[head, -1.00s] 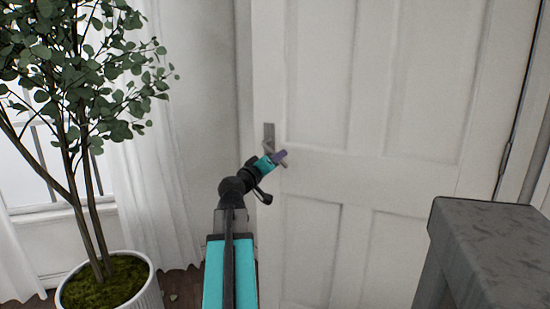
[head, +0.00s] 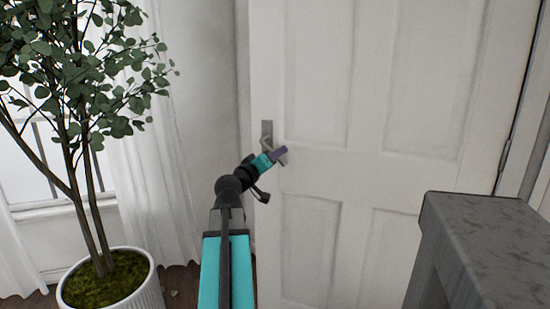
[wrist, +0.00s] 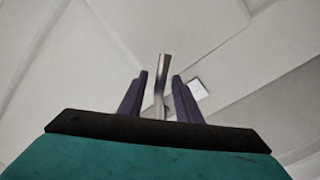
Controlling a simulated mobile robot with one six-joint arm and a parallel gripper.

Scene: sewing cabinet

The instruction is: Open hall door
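The white panelled hall door (head: 395,100) fills the right half of the head view and looks shut or nearly so; I cannot tell which. Its metal handle plate (head: 267,131) is near its left edge. My gripper (head: 281,153) is at the lever, partly covering it. In the wrist view, the metal lever (wrist: 161,80) shows between the two purple fingers of my gripper (wrist: 160,98). Gaps show on both sides of the lever, so my gripper is open around it and not clamped.
A leafy plant in a white ribbed pot (head: 145,290) stands at the left by a curtained window. Grey furniture (head: 485,225) stands close at the lower right, in front of the door. A hinge (head: 500,160) is on the door's right side.

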